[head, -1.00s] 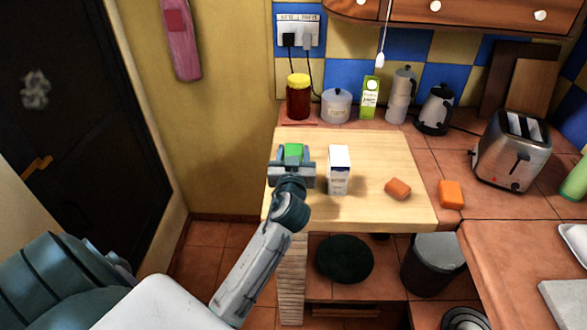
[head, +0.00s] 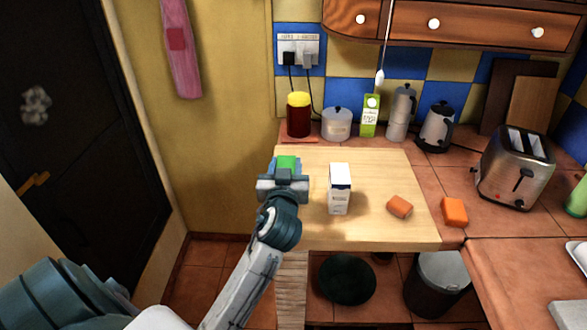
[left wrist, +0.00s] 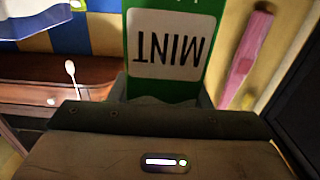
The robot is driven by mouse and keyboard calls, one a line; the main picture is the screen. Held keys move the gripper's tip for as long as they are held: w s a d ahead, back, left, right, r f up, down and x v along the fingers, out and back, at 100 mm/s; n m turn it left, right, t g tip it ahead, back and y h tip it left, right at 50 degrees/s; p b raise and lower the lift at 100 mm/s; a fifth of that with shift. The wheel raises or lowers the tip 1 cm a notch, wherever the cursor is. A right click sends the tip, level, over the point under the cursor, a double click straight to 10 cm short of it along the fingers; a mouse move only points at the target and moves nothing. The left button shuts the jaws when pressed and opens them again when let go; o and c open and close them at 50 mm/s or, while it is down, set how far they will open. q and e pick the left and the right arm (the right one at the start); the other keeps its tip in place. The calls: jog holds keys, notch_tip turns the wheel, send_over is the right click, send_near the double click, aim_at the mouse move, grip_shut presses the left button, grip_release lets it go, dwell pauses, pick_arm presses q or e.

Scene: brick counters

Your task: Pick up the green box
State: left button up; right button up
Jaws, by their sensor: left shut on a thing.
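My left gripper (head: 284,180) is shut on the green box (head: 288,163), over the left part of the pale wooden board (head: 385,232). Only the top of the box shows in the head view, and the gripper hides the rest. In the left wrist view the green box (left wrist: 118,90) stands between the jaws, with a white label reading "MINT" upside down. I cannot tell how far its underside is from the board. My right gripper is not in view.
A white carton (head: 340,190) stands just right of the gripper. Two orange blocks (head: 399,206) (head: 454,212) lie farther right. A jar (head: 299,117), a lidded pot (head: 336,124) and a green-white carton (head: 370,117) stand behind. A toaster (head: 516,170) is at the right.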

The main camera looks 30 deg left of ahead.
pick_arm(q)
jog(key=s+r, duration=0.1)
jog(key=s, duration=1.1)
jog(key=shift+s+r+p, duration=0.15)
jog(key=shift+s+p, duration=0.25)
jog(key=shift+p, duration=0.05)
jog(key=shift+a, duration=0.15)
